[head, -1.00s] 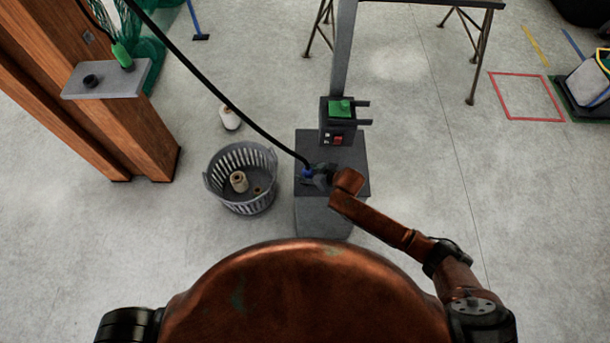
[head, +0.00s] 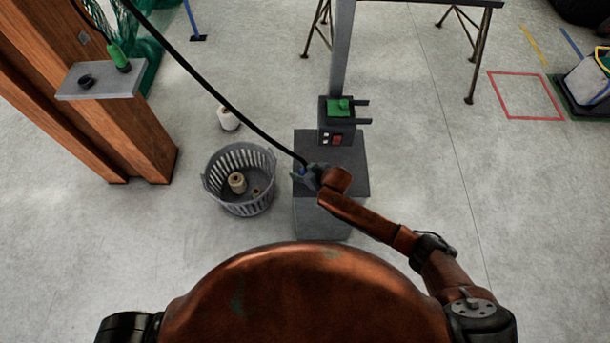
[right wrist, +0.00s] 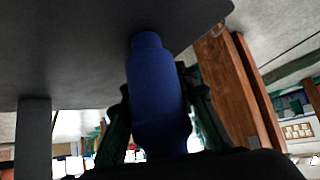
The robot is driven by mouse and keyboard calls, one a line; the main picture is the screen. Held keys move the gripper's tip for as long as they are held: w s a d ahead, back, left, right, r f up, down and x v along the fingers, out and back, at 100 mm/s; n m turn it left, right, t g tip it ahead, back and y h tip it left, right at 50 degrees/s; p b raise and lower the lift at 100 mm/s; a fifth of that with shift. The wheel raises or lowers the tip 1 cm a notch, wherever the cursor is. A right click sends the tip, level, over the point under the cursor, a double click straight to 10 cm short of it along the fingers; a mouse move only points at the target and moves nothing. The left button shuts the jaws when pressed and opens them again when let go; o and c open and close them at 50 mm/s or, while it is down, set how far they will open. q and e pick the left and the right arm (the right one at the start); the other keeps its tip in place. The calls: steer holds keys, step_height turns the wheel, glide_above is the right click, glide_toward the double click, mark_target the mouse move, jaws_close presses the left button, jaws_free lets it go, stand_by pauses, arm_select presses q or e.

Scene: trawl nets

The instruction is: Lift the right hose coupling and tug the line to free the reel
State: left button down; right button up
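A blue coupling (right wrist: 158,95) hangs on the end of a black hose (head: 222,101) that slants in from the upper left. In the head view the coupling (head: 303,170) is small and partly covered by my right gripper (head: 299,175). The gripper is at the front left of a dark grey pedestal (head: 350,172). In the right wrist view its two dark fingers (right wrist: 160,105) stand open on either side of the coupling, with narrow gaps showing beside it. Firm contact cannot be made out. No reel can be clearly identified. My left gripper is not in view.
A grey slatted basket (head: 212,182) with spools stands left of the pedestal; a white spool (head: 228,120) is behind it. A grey post rises behind the pedestal, with a green-topped box (head: 327,128). A green coupling (head: 118,57) stands on a shelf (head: 130,88) at upper left.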

jaws_close()
steer(key=shift+r, duration=0.15)
stand_by(0.6)
steer(key=shift+r, duration=0.65)
steer(key=s+r+p, duration=0.4)
steer(key=s+r, duration=0.8)
steer(key=s, duration=0.2)
steer(key=w+d+r+m+t+h, duration=0.1)
steer(key=w+d+r+m, duration=0.15)
steer(key=d+r, duration=0.35)
steer(key=w+d+r+m+t+h, duration=0.15)
steer(key=w+d+r, duration=0.3)
steer(key=r, duration=0.45)
steer(key=s+d+r+m+h, duration=0.2)
steer(key=d, duration=0.4)
steer(key=s+d+r+m+h, duration=0.2)
steer(key=d+r+m, duration=0.1)
steer(key=d, duration=0.4)
steer(key=shift+d+r, duration=0.25)
steer(key=shift+r, duration=0.1)
